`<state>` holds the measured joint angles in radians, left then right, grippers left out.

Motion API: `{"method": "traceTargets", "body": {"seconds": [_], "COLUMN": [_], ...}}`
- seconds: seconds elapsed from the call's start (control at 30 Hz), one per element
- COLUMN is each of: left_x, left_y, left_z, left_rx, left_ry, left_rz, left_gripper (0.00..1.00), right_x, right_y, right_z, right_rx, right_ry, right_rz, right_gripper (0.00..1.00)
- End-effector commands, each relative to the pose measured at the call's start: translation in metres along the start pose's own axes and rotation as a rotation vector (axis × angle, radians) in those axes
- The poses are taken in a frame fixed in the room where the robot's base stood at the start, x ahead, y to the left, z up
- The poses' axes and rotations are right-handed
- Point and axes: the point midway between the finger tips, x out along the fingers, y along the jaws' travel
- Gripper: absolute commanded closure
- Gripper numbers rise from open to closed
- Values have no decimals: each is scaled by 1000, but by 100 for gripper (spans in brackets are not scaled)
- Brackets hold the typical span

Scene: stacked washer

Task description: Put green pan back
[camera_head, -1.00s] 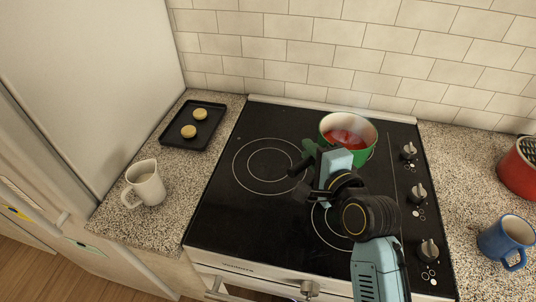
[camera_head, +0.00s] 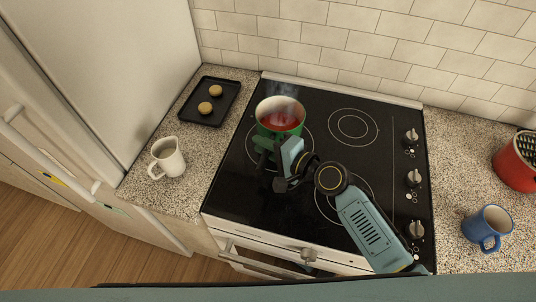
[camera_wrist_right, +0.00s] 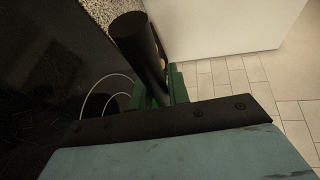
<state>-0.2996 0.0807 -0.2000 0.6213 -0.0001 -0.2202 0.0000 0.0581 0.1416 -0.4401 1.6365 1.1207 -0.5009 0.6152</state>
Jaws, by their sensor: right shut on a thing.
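The green pan (camera_head: 281,128), with a pale inside and steaming red food in it, is over the left burner of the black stove top (camera_head: 240,180). I cannot tell whether its base touches the glass. My right gripper (camera_head: 267,154) is in front of the pan, shut on its handle. In the right wrist view the black handle (camera_wrist_right: 145,55) lies between the green fingers (camera_wrist_right: 160,92); the pan's bowl is not seen there. My left gripper is not in view.
The back right burner (camera_head: 353,126) is bare. A blue mug (camera_head: 487,228) and a red pot (camera_head: 517,168) stand on the right counter. A tiled wall (camera_head: 370,45) closes the back.

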Motion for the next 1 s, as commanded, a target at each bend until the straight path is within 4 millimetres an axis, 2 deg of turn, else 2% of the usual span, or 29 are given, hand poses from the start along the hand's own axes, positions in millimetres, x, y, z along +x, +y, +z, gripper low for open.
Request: {"method": "traceTargets", "body": {"seconds": [0.43,0.87,0.9,1.0], "left_x": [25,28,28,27], "left_y": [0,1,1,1], "left_z": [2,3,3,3], "left_rx": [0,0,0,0], "left_ry": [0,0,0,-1], "left_rz": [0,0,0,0], "left_gripper": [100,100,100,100], "right_x": [12,14,13,13], "right_y": [50,55,57,56], "right_z": [-3,-4,-3,-3], "right_rx": [-4,-5,-1,-1], "right_ry": [2,3,2,2], "right_rz": [-5,-6,-2,-2], "right_gripper": [100,100,80,67]}}
